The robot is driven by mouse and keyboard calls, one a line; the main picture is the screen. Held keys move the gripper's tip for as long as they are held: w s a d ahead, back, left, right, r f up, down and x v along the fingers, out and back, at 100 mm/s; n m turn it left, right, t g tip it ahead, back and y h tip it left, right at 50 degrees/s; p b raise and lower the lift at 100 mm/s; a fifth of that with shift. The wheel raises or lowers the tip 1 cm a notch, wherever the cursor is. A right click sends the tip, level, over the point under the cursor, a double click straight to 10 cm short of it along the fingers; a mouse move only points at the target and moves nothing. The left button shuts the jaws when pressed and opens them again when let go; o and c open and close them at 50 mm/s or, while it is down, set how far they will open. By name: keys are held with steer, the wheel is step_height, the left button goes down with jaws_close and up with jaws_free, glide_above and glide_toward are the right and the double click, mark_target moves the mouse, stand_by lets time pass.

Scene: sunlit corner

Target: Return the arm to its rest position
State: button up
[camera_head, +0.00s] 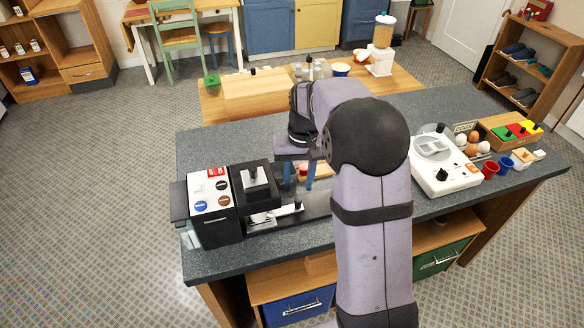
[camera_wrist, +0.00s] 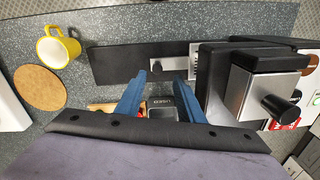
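My gripper (camera_head: 298,180) hangs from my bent arm above the middle of the grey counter (camera_head: 345,255), pointing down beside the black coffee machine (camera_head: 258,190). In the wrist view its two blue fingers (camera_wrist: 160,82) stand apart with nothing held between them, so it is open. A grey-topped container marked "USED" (camera_wrist: 162,110) shows between the fingers, lower down and partly hidden by them. My forearm hides part of the counter in the head view.
In the wrist view, a yellow mug (camera_wrist: 58,47) and a round cork coaster (camera_wrist: 38,88) lie left of a dark mat (camera_wrist: 118,62). In the head view, a white appliance (camera_head: 445,175), eggs (camera_head: 472,145), red (camera_head: 490,167) and blue cups (camera_head: 504,164) stand right of my arm.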

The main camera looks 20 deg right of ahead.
steer(key=s+a+f+n, duration=0.1)
steer(key=s+a, duration=0.1)
steer(key=s, duration=0.9)
steer(key=s+a+f+n, duration=0.1)
steer(key=s+a+f, duration=0.1)
steer(key=s, duration=0.9)
steer(key=shift+s+h, duration=0.2)
steer(key=shift+h, duration=0.1)
